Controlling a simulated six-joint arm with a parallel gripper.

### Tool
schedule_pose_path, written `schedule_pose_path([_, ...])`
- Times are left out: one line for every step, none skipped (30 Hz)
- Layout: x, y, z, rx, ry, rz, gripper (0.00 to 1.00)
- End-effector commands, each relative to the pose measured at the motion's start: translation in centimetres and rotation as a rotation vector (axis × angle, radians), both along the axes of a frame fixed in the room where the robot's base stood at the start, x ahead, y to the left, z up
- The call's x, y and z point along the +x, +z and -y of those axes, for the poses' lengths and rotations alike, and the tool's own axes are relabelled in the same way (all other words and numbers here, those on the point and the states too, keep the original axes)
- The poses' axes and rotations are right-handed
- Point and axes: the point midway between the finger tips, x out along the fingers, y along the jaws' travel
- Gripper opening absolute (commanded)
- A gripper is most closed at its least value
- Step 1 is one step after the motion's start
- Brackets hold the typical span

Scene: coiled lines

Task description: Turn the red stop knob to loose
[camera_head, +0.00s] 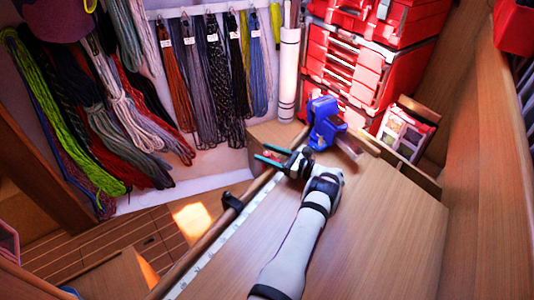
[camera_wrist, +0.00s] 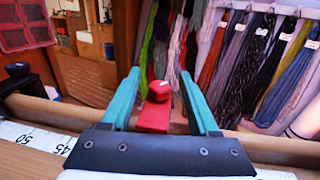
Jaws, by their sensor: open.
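The red stop knob (camera_wrist: 159,90) shows in the wrist view, a small rounded cap on a flat red piece (camera_wrist: 153,118) at the table's edge. It lies between my two teal fingers, with a gap visible on both sides. My gripper (camera_wrist: 160,74) is open, and nothing is held in it. In the head view my gripper (camera_head: 261,152) reaches over the wooden rail at the table's left edge. A small red patch, likely the knob (camera_head: 267,155), shows between the fingers. The knob's marking and its lower side are hidden or too small to read.
A measuring strip (camera_head: 208,247) runs along the table edge beside a wooden rail. A black fitting (camera_head: 232,202) sits on the rail. A blue tool (camera_head: 325,122) stands beyond my gripper. Coiled lines (camera_head: 217,75) hang behind. The tabletop (camera_head: 385,235) to the right is clear.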

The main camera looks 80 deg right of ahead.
Motion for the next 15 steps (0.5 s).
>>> schedule_pose_path([0.0,0.0,0.0,0.0,0.0,0.0,0.61])
schedule_pose_path([-0.1,0.0,0.0,0.0,-0.001,0.0,0.61])
schedule_pose_path([-0.4,0.0,-0.1,0.0,-0.001,0.0,0.61])
schedule_pose_path([-0.7,0.0,-0.2,0.001,-0.002,0.0,0.61])
schedule_pose_path([-1.1,0.0,-0.3,0.001,-0.003,0.0,0.61])
schedule_pose_path([-1.9,0.0,-0.6,0.001,-0.004,0.0,0.61])
schedule_pose_path([-2.5,0.0,-0.8,0.001,-0.004,0.0,0.61])
schedule_pose_path([-3.2,0.0,-1.0,0.0,-0.005,0.001,0.61])
schedule_pose_path([-4.2,0.0,-1.4,0.0,-0.004,0.0,0.61])
schedule_pose_path([-5.0,0.0,-1.6,0.001,-0.005,0.0,0.61])
schedule_pose_path([-5.7,0.0,-1.9,0.0,-0.005,0.0,0.61])
schedule_pose_path([-6.7,0.0,-2.3,0.0,-0.004,0.0,0.61])
schedule_pose_path([-7.5,0.0,-2.5,0.0,-0.005,0.0,0.61])
schedule_pose_path([-8.3,0.0,-2.8,-0.001,-0.005,0.0,0.61])
schedule_pose_path([-9.3,0.0,-3.1,-0.001,-0.005,0.0,0.61])
